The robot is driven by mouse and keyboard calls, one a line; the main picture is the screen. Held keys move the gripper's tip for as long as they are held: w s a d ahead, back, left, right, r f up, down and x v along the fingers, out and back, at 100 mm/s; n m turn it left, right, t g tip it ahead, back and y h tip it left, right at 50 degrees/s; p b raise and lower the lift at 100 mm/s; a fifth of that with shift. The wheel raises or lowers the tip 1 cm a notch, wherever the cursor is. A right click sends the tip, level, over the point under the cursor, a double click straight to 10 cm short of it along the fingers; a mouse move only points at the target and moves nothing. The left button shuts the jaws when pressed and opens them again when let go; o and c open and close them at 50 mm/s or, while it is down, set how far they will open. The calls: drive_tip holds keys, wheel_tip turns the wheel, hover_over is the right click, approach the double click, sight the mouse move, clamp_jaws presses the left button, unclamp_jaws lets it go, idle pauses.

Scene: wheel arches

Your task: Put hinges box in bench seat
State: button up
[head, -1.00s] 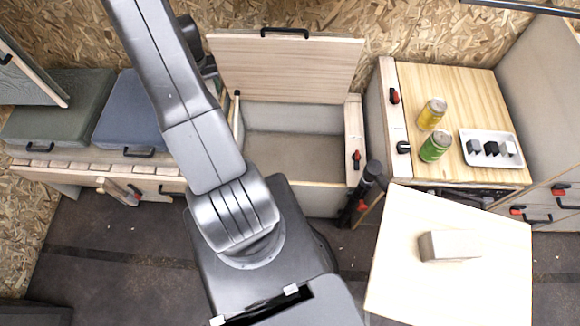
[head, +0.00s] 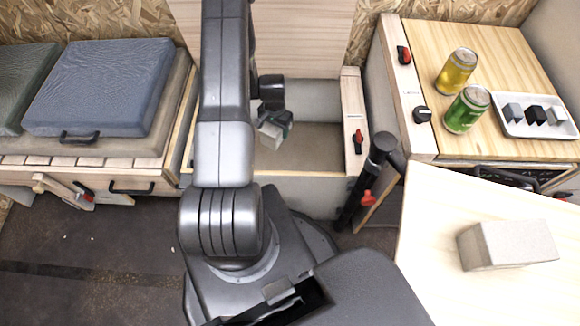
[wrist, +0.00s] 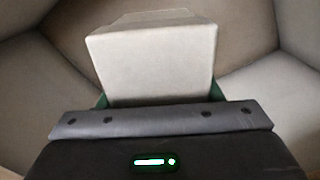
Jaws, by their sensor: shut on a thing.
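My gripper (head: 275,117) is shut on a small pale grey box, the hinges box (head: 270,137). No label on it can be read. In the wrist view the box (wrist: 155,65) juts out from the jaws, with pale walls around it. The bench seat (head: 318,150) stands open with its wooden lid (head: 300,40) raised at the back. The box and gripper are over or inside its bin; whether the box touches the bin floor cannot be told. My arm hides the bin's left part.
A similar pale box (head: 507,244) lies on the light tabletop (head: 440,270) at lower right. A wooden cabinet (head: 425,60) at right bears a yellow can (head: 457,72), a green can (head: 467,110) and a white tray (head: 508,124). A blue cushion (head: 100,85) lies on the left bench.

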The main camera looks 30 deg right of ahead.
drive_tip(key=s+d+f+m+b, duration=0.1)
drive_tip(key=s+d+f+b, duration=0.1)
drive_tip(key=f, duration=0.4)
drive_tip(key=s+d+f+m+b, duration=0.1)
drive_tip(key=s+d+f+b, duration=0.1)
drive_tip(key=f, duration=0.4)
drive_tip(key=s+d+f+m+b, duration=0.1)
drive_tip(key=s+d+f+b, duration=0.1)
drive_tip(key=f, duration=0.4)
drive_tip(key=shift+s+d+f+m+b, duration=0.2)
drive_tip(key=shift+d+f+m+b, duration=0.15)
drive_tip(key=shift+b, duration=0.5)
drive_tip(key=shift+f+b, duration=0.65)
drive_tip(key=shift+f, duration=1.6)
drive_tip(key=shift+f, duration=0.1)
drive_tip(key=shift+f, duration=0.1)
drive_tip(key=o, duration=1.2)
wheel_tip(320, 180, up, 12)
drive_tip(key=p, duration=0.3)
drive_tip(key=shift+r+p, duration=0.2)
drive_tip(key=shift+p, duration=0.1)
